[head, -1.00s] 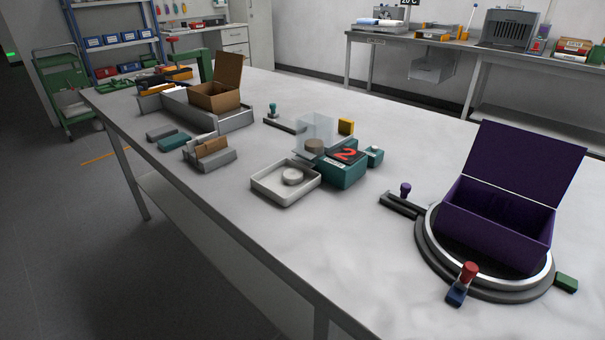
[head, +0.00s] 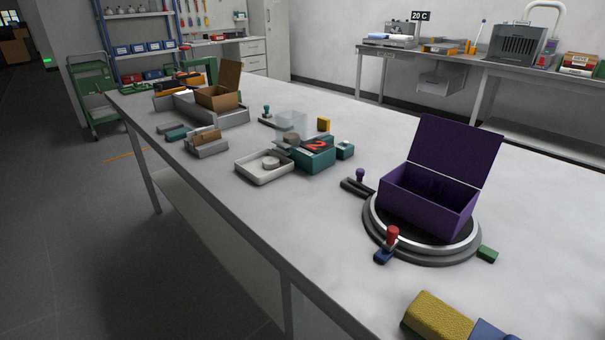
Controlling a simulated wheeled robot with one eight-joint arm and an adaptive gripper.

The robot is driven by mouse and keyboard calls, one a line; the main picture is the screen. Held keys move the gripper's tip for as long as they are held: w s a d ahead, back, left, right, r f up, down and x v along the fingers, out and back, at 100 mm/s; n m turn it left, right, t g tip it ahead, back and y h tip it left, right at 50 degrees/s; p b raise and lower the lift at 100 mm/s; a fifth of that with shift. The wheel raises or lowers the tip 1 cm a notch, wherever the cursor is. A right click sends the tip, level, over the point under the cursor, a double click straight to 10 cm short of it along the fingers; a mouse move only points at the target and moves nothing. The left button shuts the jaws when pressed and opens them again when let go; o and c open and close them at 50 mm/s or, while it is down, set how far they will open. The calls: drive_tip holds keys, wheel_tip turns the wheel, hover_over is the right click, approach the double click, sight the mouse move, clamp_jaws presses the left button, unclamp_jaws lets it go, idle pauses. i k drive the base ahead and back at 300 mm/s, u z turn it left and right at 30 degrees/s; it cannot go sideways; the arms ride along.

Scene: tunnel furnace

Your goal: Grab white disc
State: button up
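A small whitish disc (head: 270,162) lies in a shallow white tray (head: 253,177) near the left edge of the table. A teal block with a red "2" on a dark top (head: 314,154) stands just right of the tray. A greyish round piece (head: 292,139) sits by a clear upright cover (head: 291,122) behind the tray. My gripper is not visible in the head view.
An open purple box (head: 425,200) stands on a round turntable (head: 426,257) at the right. A yellow block (head: 438,317) lies at the front edge of the picture. A brown open box (head: 217,101) stands in a grey tray farther back.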

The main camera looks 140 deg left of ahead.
sight(271, 163)
drive_tip(key=u, duration=0.05)
drive_tip(key=i, duration=1.35)
drive_tip(key=u, duration=5.2)
drive_tip(key=i, duration=0.9)
drive_tip(key=u, duration=0.05)
